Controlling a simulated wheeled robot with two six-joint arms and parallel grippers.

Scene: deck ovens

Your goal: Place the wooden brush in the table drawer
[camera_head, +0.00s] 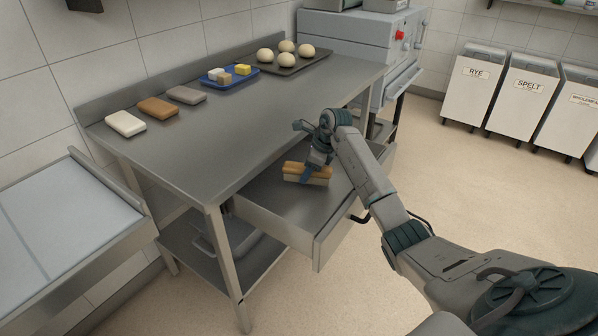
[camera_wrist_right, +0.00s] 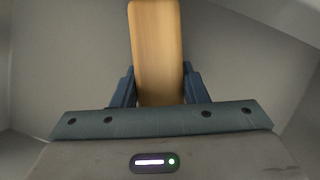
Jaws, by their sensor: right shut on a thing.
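The wooden brush (camera_head: 294,168) has a tan wooden back and a paler lower side. My right gripper (camera_head: 313,174) is shut on it, within the outline of the open table drawer (camera_head: 334,229). In the right wrist view, the wooden back (camera_wrist_right: 157,50) lies between the two blue fingers of my right gripper (camera_wrist_right: 158,88), with grey drawer surfaces around it. I cannot tell whether the brush touches the drawer floor. The drawer is pulled out from under the steel table and holds nothing else that I can see. My left gripper does not show.
On the steel table (camera_head: 250,120) lie a white block (camera_head: 125,123), a brown block (camera_head: 158,107), a grey block (camera_head: 186,94), a blue tray (camera_head: 214,82) with small blocks, and a dark tray (camera_head: 309,62) with dough balls. Flour bins (camera_head: 473,85) stand at the right. Open floor lies before the drawer.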

